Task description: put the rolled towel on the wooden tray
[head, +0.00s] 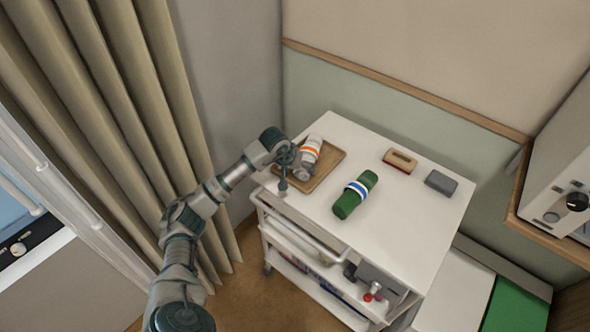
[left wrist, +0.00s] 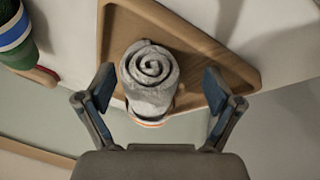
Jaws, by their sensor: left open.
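The rolled towel (head: 311,147) is pale grey-white with an orange band. It lies on the wooden tray (head: 331,162) at the back left of the white cart top. In the left wrist view the spiral end of the towel (left wrist: 150,68) faces the camera, with the tray (left wrist: 190,38) behind it. My left gripper (head: 291,168) is at the tray's left side, by the near end of the towel. In the left wrist view the left gripper (left wrist: 160,90) is open, its fingers apart on either side of the towel, with visible gaps. My right gripper is not in view.
A green roll (head: 346,203) with a blue and white band lies right of the tray. A brush-like block (head: 400,161) and a grey box (head: 441,182) lie farther right. The cart top (head: 410,225) is clear at the front right. A curtain (head: 125,90) hangs left.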

